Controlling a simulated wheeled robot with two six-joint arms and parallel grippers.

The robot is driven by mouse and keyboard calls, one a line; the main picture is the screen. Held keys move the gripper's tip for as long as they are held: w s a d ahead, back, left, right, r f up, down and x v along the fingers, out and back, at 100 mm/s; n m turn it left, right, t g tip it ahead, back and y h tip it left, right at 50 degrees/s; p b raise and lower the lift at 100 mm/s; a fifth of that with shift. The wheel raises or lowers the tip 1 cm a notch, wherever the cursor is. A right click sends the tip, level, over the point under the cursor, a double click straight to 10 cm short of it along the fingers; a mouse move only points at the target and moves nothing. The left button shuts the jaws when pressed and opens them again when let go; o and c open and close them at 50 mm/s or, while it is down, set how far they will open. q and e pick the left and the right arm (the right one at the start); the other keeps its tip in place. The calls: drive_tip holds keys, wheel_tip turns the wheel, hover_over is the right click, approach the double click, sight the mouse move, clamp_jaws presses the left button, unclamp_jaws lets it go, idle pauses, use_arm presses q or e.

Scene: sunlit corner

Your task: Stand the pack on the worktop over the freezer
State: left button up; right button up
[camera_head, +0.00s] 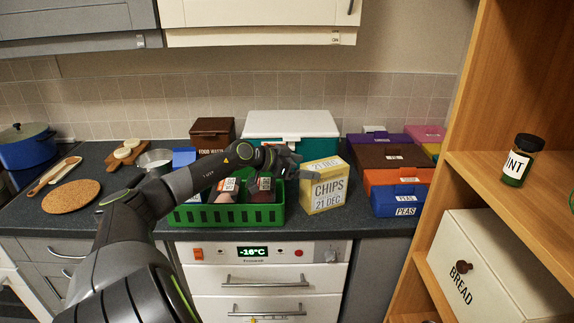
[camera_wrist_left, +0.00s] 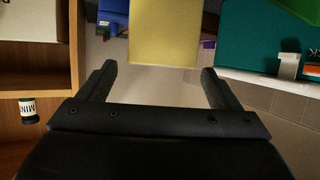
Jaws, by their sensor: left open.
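The pack, a pale yellow block labelled CHIPS 21 DEC (camera_head: 326,190), stands upright on the dark worktop (camera_head: 330,225), above the right part of the freezer (camera_head: 215,253). The freezer front is white with a display reading -16°C. My left gripper (camera_head: 300,166) is open at the pack's upper left side. In the left wrist view the pack (camera_wrist_left: 163,35) shows beyond and between the open fingertips (camera_wrist_left: 158,75), with nothing held. I cannot tell whether the fingers touch it. My right gripper is out of view.
A green basket (camera_head: 225,215) with several packs stands left of the pack. A teal box with a white lid (camera_head: 292,124) stands behind. Stacked coloured boxes (camera_head: 398,177) stand to the right. A wooden shelf unit (camera_head: 480,85) rises at the right.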

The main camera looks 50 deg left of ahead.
use_arm(q)
drive_tip(key=shift+v, duration=2.7)
drive_tip(key=shift+r, duration=0.1)
